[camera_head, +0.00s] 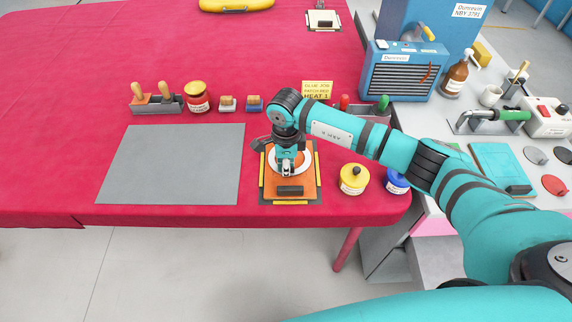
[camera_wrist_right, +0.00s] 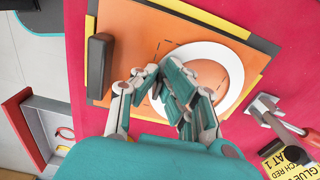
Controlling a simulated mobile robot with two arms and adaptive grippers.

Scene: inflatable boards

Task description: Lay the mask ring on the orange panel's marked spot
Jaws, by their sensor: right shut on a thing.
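The orange panel (camera_head: 271,187) lies near the front edge of the red table, on a dark base with yellow side strips. It also shows in the right wrist view (camera_wrist_right: 125,25). The white mask ring (camera_wrist_right: 236,75) is over the panel, close to its surface; I cannot tell if it touches. Dashed marks (camera_wrist_right: 165,52) show on the panel at the ring's left, partly outside it. My right gripper (camera_head: 287,172), seen in the wrist view (camera_wrist_right: 168,82), points down over the panel and is shut on the ring's near edge. The fingers hide part of the ring. My left gripper is not in view.
A dark block (camera_head: 289,190) sits on the panel's front part. A yellow jar (camera_head: 354,180) and a blue jar (camera_head: 397,182) stand to the right. A grey mat (camera_head: 172,163) lies to the left. A yellow sign (camera_head: 317,91) and a tool tray (camera_head: 372,111) stand behind.

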